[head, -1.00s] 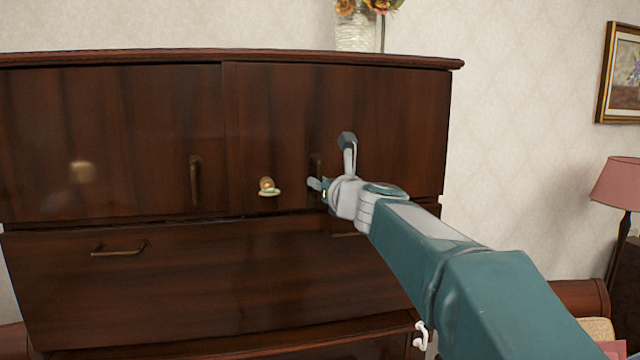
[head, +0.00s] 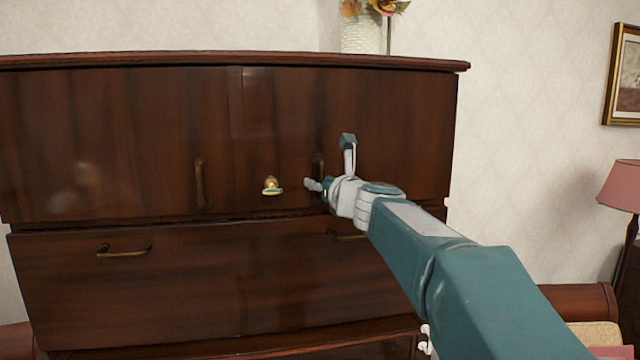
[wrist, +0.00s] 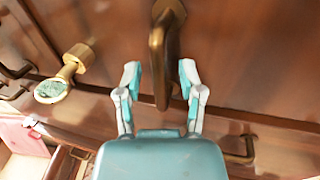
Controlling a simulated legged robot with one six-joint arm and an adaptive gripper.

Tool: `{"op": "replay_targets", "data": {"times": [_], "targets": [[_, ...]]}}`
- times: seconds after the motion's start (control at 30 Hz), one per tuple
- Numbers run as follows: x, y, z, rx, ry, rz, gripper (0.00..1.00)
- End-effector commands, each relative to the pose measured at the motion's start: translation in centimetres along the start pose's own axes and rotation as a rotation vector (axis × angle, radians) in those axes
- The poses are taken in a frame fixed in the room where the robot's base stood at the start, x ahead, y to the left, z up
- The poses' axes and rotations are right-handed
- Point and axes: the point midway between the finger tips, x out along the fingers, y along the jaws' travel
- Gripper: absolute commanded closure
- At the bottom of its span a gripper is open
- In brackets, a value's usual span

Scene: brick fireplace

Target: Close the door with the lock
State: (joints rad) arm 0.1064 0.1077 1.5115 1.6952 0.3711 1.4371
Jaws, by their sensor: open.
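A dark wooden cabinet has a left upper door (head: 120,130) and a right upper door (head: 280,110). A brass lock with a key in it (head: 271,186) is on the right door, left of its curved bronze handle (head: 319,165). In the wrist view the lock and key (wrist: 65,75) are at the left, and the handle (wrist: 158,60) hangs at the centre. My gripper (head: 330,168) is open at the handle. In the wrist view its two fingers (wrist: 160,78) stand on either side of the handle's lower part, with gaps showing. Whether the right door is fully flush is unclear.
The left door has its own handle (head: 200,182). Below is a wide drawer with a handle (head: 125,250). A vase with flowers (head: 361,34) stands on top of the cabinet. A pink-shaded lamp (head: 619,187) and a framed picture (head: 624,75) are at the right.

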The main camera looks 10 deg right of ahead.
Motion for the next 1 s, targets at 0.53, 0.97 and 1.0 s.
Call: {"op": "replay_targets", "data": {"times": [0.53,0.97,1.0], "targets": [[-9.4,0.0,0.0,-0.001,-0.001,-0.003,0.50],[-11.6,0.1,-0.2,0.000,0.001,0.000,0.50],[-11.6,0.1,-0.2,0.000,0.001,0.000,0.50]]}}
